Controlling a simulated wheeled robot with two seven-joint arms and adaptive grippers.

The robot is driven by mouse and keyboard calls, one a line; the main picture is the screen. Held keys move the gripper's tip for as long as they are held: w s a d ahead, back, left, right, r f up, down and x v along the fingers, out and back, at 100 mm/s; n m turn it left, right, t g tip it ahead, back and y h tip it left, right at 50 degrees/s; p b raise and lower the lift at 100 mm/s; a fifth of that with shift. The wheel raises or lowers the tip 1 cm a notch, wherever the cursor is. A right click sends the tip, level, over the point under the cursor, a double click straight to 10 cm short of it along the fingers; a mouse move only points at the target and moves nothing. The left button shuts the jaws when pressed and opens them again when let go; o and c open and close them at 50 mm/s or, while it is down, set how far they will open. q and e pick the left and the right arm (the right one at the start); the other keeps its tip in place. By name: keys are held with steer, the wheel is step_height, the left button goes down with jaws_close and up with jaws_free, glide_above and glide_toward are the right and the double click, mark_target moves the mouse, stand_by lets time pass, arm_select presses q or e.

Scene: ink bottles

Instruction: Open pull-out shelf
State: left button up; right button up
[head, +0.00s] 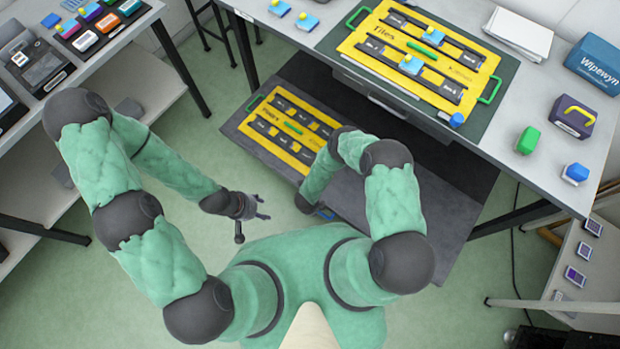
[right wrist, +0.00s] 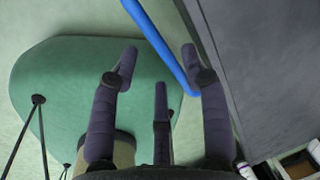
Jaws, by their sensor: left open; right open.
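The pull-out shelf (head: 430,207) is a dark grey board. It sticks out from under the table at a slant, and its side also shows in the right wrist view (right wrist: 260,60). A blue handle (right wrist: 160,40) runs along its front edge. My right gripper (right wrist: 159,55) is open at this handle, and the blue bar passes between its fingers in the picture. I cannot tell whether they touch it. In the head view my right arm mostly hides this gripper and the handle. My left gripper (head: 252,207) is open and empty, left of the shelf.
A yellow tray (head: 262,133) with dark inserts lies on the shelf. Above it, the table (head: 335,45) carries another yellow tray (head: 352,52), a green bottle (head: 528,140) and a purple box (head: 573,117). Benches stand left and right. Green floor (head: 215,130) is clear near my left gripper.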

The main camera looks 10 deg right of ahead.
step_height(320, 180, up, 9)
steer(key=s+a, duration=0.1)
steer(key=shift+a+r, duration=0.15)
steer(key=shift+a, duration=0.05)
steer(key=shift+s, duration=0.1)
stand_by(0.6)
